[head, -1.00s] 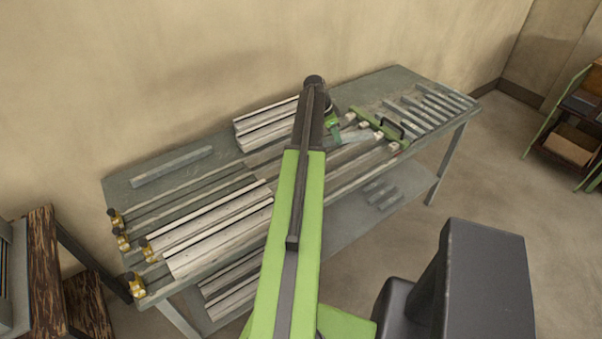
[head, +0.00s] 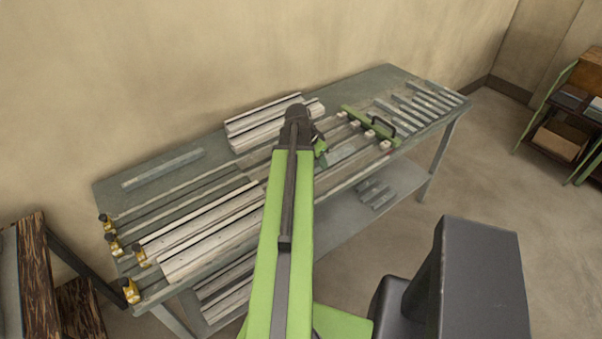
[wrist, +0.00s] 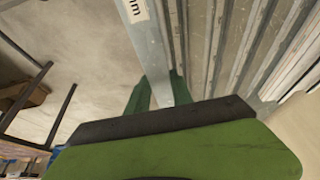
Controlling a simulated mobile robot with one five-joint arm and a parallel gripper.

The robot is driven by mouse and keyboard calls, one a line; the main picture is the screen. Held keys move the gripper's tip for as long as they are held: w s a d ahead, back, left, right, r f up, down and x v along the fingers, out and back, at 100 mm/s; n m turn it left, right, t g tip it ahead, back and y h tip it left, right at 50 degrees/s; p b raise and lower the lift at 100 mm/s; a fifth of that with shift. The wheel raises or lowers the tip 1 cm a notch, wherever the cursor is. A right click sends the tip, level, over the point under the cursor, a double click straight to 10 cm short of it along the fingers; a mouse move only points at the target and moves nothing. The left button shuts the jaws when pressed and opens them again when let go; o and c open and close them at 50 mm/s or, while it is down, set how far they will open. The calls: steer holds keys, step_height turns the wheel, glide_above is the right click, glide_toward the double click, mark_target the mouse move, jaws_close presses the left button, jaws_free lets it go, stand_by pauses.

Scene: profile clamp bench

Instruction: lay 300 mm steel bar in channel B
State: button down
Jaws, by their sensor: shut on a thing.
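My gripper (head: 320,150) is over the middle of the bench, largely hidden behind my arm in the head view. In the wrist view its green fingers (wrist: 159,93) are shut on a flat grey steel bar (wrist: 152,50). The bar carries a white label ending in "mm"; its number is cut off. Long channels (head: 190,195) run along the bench, between yellow-black clamps (head: 131,290) at the left and a green bar with a handle (head: 372,123) at the right. No channel letters are legible, so I cannot tell which is B.
Several grey bars (head: 420,103) lie at the bench's right end. One long grey bar (head: 163,169) lies at the back left. Pale profiles are stacked (head: 265,125) at the back by the wall, and others (head: 215,230) lie front left. Short pieces (head: 376,193) are on the lower shelf.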

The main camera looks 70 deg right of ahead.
steer(key=w+d+f+b, duration=0.1)
steer(key=w+f, duration=0.1)
steer(key=w+d+f+b, duration=0.1)
steer(key=w+b, duration=0.1)
steer(key=w, duration=0.1)
steer(key=w+d+f+b, duration=0.1)
steer(key=w+d+f, duration=0.1)
steer(key=shift+w+f, duration=0.25)
steer(key=shift+f, duration=0.05)
steer(key=shift+w+d+f+b, duration=0.1)
steer(key=shift+w+d+b, duration=0.1)
steer(key=shift+w+b, duration=0.15)
steer(key=shift+f+b, duration=2.25)
steer(key=shift+f, duration=0.05)
steer(key=c, duration=1.1)
jaws_free()
steer(key=shift+r+p, duration=0.6)
steer(key=p+v, duration=1)
steer(key=v, duration=0.1)
steer(key=shift+w+a+r+p, duration=0.2)
steer(key=shift+a+p, duration=0.1)
